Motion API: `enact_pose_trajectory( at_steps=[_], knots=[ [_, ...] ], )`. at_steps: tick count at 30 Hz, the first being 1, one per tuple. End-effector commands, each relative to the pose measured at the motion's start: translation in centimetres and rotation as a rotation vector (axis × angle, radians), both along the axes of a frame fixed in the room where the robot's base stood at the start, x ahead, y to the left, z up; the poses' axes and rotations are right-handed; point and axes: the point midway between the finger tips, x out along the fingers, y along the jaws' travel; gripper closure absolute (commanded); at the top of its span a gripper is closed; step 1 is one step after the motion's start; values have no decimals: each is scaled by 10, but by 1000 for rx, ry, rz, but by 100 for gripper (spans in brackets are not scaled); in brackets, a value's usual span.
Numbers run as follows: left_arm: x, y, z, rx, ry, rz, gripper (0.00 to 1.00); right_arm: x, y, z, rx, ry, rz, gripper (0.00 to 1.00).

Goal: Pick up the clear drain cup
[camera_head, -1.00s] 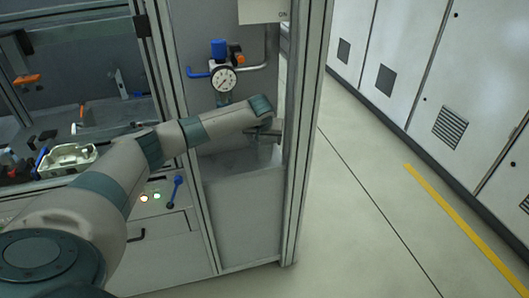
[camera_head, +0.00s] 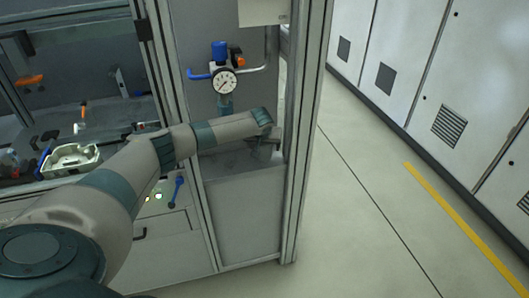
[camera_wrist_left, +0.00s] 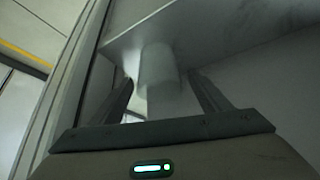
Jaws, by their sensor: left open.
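My left gripper (camera_head: 268,141) is in the cabinet recess below the pressure gauge, low over the grey ledge. In the left wrist view its two fingers (camera_wrist_left: 160,78) are apart. The clear drain cup (camera_wrist_left: 157,66) shows there as a pale, see-through cylinder between the fingertips, against the grey ledge surface. A gap shows on both sides, and I see no finger closed on it. In the head view I cannot make out the cup clearly near the gripper. My right gripper is not in view.
The pressure gauge (camera_head: 223,82) with a blue knob and pipes hangs above my arm. A metal cabinet post (camera_head: 304,140) stands close right of the gripper. A pale tray (camera_head: 70,159) lies on the left bench. The floor to the right is clear.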

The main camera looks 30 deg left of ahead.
Motion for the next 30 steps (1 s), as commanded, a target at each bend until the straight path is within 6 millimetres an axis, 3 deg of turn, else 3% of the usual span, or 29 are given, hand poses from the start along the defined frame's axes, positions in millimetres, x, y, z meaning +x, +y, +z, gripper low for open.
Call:
enact_pose_trajectory(
  at_steps=[6,11,12,23,30],
  knots=[
    [0,0,0,0,0,0,32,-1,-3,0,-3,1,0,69],
    [0,0,0,0,0,0,70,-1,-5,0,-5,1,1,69],
    [0,0,0,0,0,0,72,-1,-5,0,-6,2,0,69],
    [0,0,3,0,0,1,72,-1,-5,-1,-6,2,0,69],
    [1,1,28,0,-3,0,72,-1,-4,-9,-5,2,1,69]
  ],
)
